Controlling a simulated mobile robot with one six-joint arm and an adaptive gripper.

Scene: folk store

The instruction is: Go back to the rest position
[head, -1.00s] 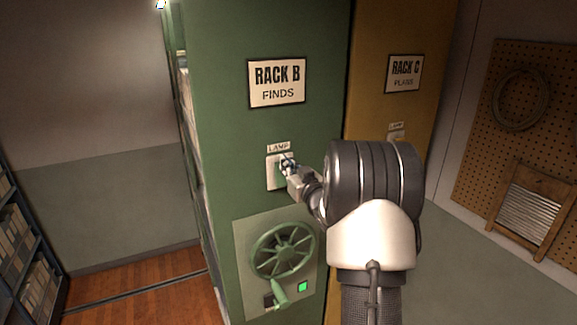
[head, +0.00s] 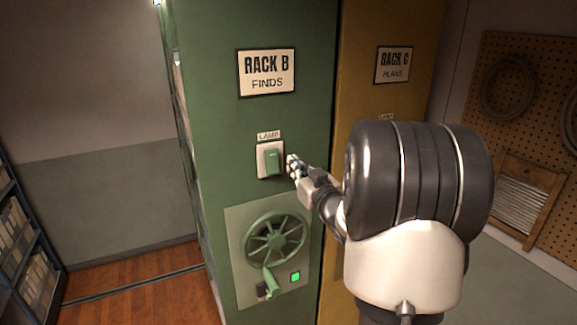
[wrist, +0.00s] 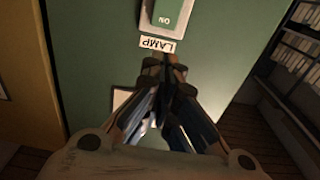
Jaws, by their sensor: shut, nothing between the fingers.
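My gripper (head: 293,166) is shut and empty. In the head view it sits just right of the lamp switch (head: 271,159), a green rocker in a white plate on the green Rack B (head: 215,130). A gap shows between the fingertips and the switch in the picture. In the wrist view the shut fingers (wrist: 168,68) point up at the LAMP label (wrist: 158,45), with the switch (wrist: 166,14) beyond it, its ON marking upside down. My arm hides part of the yellow Rack C (head: 365,105).
Below the switch is a green handwheel (head: 275,240) with a crank handle and a lit green indicator (head: 295,277). A pegboard (head: 510,75) hangs on the right wall. Blue shelves (head: 25,250) stand at the left. The wooden floor (head: 140,295) left of Rack B is clear.

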